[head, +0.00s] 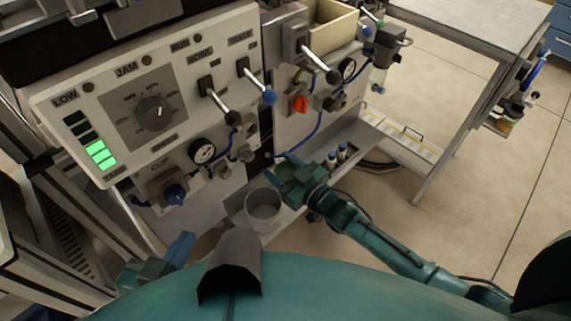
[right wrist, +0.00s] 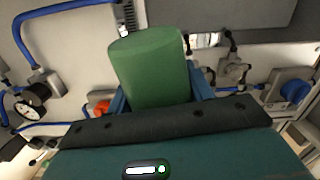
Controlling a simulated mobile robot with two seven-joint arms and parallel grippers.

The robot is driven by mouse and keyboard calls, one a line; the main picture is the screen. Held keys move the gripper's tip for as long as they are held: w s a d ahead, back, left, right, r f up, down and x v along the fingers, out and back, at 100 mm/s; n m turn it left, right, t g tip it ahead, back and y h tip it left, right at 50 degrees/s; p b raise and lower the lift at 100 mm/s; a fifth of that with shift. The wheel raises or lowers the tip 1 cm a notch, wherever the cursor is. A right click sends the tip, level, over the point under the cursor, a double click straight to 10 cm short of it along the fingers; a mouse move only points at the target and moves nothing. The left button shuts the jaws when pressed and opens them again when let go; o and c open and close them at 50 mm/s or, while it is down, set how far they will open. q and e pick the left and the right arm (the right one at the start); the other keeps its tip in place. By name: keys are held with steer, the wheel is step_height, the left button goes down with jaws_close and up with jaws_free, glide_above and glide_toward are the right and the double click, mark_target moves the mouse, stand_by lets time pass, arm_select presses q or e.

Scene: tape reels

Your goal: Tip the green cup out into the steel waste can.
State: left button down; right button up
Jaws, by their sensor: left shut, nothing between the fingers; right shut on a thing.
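The green cup (right wrist: 150,70) stands out between the blue fingers of my right gripper (right wrist: 160,98) in the right wrist view. My right gripper is shut on it. In the head view the green cup (head: 284,172) is small and partly hidden by my right gripper (head: 290,168), just above and right of the steel waste can (head: 264,226). The can is open at the top, with a grey inside. I cannot tell the cup's exact tilt or what it holds. My left gripper (head: 181,247) is shut and empty, low at the left, apart from the can.
A control panel (head: 190,120) with levers, dials and gauges stands behind the can. Small bottles (head: 337,156) stand on a ledge to the right. A metal table (head: 475,22) is at the upper right. The floor (head: 480,200) at the right is clear.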

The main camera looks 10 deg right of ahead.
steer(key=shift+a+f+n+g+h+p, duration=0.3)
steer(key=shift+a+f+n+g+h, duration=0.15)
steer(key=shift+n, duration=0.55)
arm_select(q)
steer(key=shift+s+a+r+n+p, duration=0.15)
steer(key=shift+a+r+p, duration=0.05)
steer(key=shift+r, duration=0.25)
steer(key=shift+s+a+r+n+p, duration=0.15)
steer(key=shift+a+r, duration=0.05)
steer(key=shift+r, duration=0.2)
arm_select(e)
step_height(320, 180, down, 6)
steer(key=a+n+h, duration=0.3)
steer(key=n+h, duration=0.6)
steer(key=n, duration=0.2)
steer(key=shift+s+r+h, duration=0.15)
steer(key=shift+s+h, duration=0.05)
steer(key=shift+h, duration=0.15)
arm_select(q)
steer(key=shift+w+r, duration=0.1)
steer(key=shift+w, duration=0.1)
arm_select(e)
steer(key=shift+g, duration=0.25)
arm_select(q)
steer(key=shift+s, duration=0.2)
